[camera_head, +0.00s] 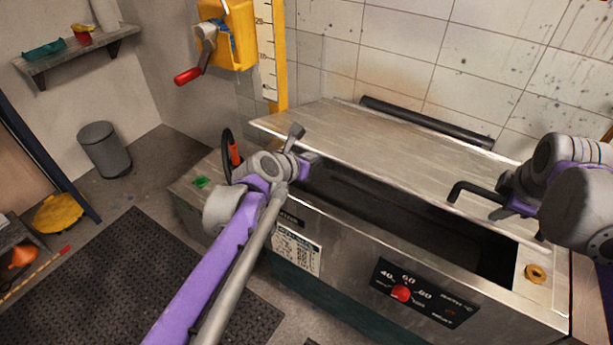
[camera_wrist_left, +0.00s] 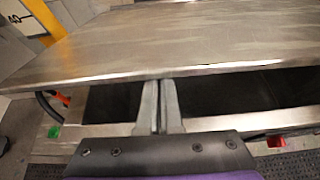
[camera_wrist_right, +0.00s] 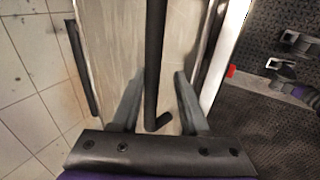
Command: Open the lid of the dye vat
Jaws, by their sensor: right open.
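The dye vat (camera_head: 330,240) is a long steel tank. Its steel lid (camera_head: 400,160) is partly raised, with a dark gap showing along the front. A black bar handle (camera_head: 478,190) on the lid also shows in the right wrist view (camera_wrist_right: 154,60). My left gripper (camera_head: 312,160) is at the lid's front edge near its left end. In the left wrist view its fingers (camera_wrist_left: 160,85) are close together, tips at or under the edge, with nothing visible between them. My right gripper (camera_wrist_right: 157,90) is open, its fingers either side of the handle, apart from it.
The vat's front has a control panel with a red knob (camera_head: 401,293). A yellow crank box (camera_head: 228,35) hangs on the wall behind left. A grey bin (camera_head: 104,150) and a dark floor mat (camera_head: 130,270) are at left.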

